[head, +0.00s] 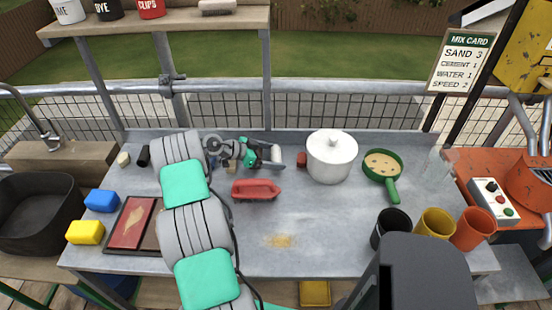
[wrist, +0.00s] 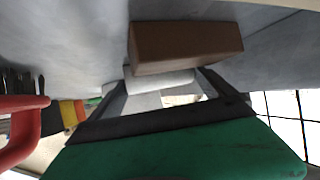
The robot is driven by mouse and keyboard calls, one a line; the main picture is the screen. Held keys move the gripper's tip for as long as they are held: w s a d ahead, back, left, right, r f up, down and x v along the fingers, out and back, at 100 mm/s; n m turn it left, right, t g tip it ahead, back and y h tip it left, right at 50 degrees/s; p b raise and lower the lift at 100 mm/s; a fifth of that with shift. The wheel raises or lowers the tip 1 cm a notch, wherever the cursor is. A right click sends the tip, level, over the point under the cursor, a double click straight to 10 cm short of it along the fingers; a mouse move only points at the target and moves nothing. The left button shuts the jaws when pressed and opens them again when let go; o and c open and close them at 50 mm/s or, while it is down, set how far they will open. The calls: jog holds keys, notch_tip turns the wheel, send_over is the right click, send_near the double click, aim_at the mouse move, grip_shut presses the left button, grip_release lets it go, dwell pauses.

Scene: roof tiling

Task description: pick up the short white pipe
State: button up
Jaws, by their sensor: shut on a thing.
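My gripper (head: 271,155) is low over the back middle of the grey bench, pointing right. In the wrist view its two dark fingers (wrist: 166,88) are closed on the short white pipe (wrist: 158,80), which lies across between their tips. In the head view only a small pale part of the pipe (head: 277,153) shows at the fingers; my wrist hides the rest. I cannot tell whether the pipe still touches the bench.
A brown block (wrist: 185,45) lies just beyond the pipe; it also shows in the head view (head: 301,159). A white lidded pot (head: 331,160) and green pan (head: 382,166) stand to the right. A red-handled tool (head: 256,190) lies in front.

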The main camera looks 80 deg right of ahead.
jog(key=c, duration=0.4)
